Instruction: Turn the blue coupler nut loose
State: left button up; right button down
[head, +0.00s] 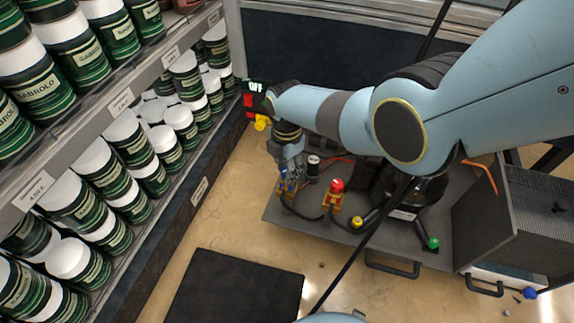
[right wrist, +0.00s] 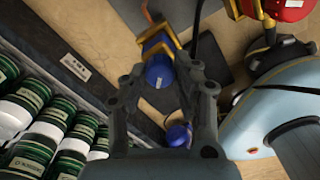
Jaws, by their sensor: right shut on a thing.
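The blue coupler nut (right wrist: 160,72) shows in the right wrist view, between the two fingers of my right gripper (right wrist: 165,82), in front of a yellow bracket (right wrist: 155,42). My right gripper is shut on it. In the head view the right gripper (head: 288,178) points down at the left end of the grey bench (head: 400,247), and only small bits of blue show at its fingers. The fingers cover most of the nut there. My left gripper is not in view.
A red knob (head: 337,185) on a yellow fitting stands right of the gripper. A dark hose runs between them. A yellow knob (head: 357,222) and a green knob (head: 433,243) sit further right. Shelves of green-and-white cans (head: 130,155) line the left. A black mat (head: 235,288) lies in front.

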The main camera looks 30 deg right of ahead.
jog(key=n, duration=0.5)
jog(key=shift+n+p, duration=0.3)
jog(key=shift+n, duration=0.1)
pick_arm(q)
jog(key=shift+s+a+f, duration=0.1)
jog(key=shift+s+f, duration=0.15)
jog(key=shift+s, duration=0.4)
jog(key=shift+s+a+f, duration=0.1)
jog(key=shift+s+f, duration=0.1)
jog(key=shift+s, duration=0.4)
pick_arm(e)
jog(key=shift+n, duration=0.8)
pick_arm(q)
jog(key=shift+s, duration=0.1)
pick_arm(e)
jog(key=shift+n, duration=0.3)
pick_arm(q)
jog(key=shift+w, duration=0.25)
pick_arm(e)
jog(key=shift+n, duration=0.4)
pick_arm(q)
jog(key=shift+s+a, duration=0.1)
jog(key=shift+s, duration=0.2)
pick_arm(e)
jog(key=c, duration=1)
grip_release()
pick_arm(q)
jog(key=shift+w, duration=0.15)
pick_arm(e)
notch_tip(320, 180, up, 12)
